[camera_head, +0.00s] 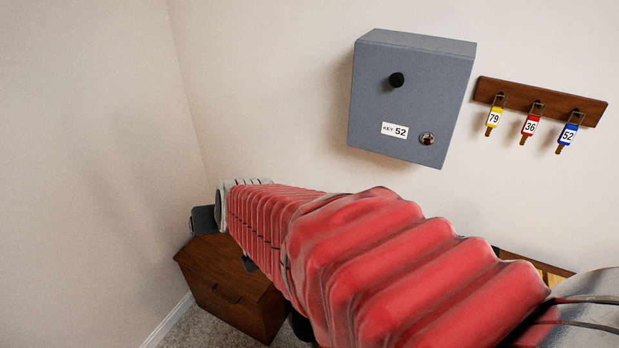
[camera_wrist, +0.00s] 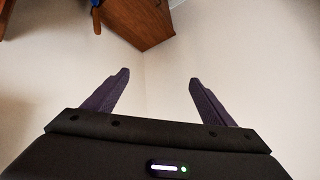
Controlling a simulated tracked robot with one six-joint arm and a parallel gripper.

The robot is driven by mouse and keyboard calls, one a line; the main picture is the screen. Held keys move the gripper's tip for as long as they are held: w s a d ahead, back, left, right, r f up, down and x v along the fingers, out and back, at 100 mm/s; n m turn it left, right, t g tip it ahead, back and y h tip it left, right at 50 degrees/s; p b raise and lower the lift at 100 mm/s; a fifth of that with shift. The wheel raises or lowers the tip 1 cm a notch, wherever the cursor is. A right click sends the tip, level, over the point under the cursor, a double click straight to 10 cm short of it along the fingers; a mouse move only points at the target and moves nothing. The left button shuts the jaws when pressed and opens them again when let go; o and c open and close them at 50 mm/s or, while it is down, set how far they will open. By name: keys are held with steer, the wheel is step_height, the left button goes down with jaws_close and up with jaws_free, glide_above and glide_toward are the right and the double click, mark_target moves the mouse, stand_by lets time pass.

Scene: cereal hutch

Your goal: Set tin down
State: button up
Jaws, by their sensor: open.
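No tin shows in either view. My gripper (camera_wrist: 158,78) is open in the wrist view, with its two dark fingers spread apart and nothing between them. Pale wall fills the space beyond the fingertips. In the head view my red-sleeved arm reaches to the far left, and its end is over the low wooden cabinet (camera_head: 222,300). My fingers cannot be made out there. The arm hides part of the cabinet and whatever may lie behind it.
A grey key box (camera_head: 412,100) labelled KEY 52 hangs on the wall. Right of it, a wooden rack (camera_head: 541,101) holds yellow 79, red 36 and blue 52 key tags. A brown wooden surface (camera_wrist: 142,20) and a small blue thing (camera_wrist: 96,3) show in the wrist view.

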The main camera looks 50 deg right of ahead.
steer(key=s+a+r+n+g+y, duration=0.1)
steer(key=s+a+r+n, duration=0.1)
steer(key=s+a, duration=0.4)
steer(key=s+a+r+n+g+y, duration=0.1)
steer(key=s+a+r+n, duration=0.1)
steer(key=s+a+n, duration=0.2)
steer(key=s+a, duration=0.2)
steer(key=a, duration=0.1)
steer(key=shift+s+r+g, duration=0.25)
steer(key=shift+g, duration=0.05)
steer(key=shift+a, duration=0.1)
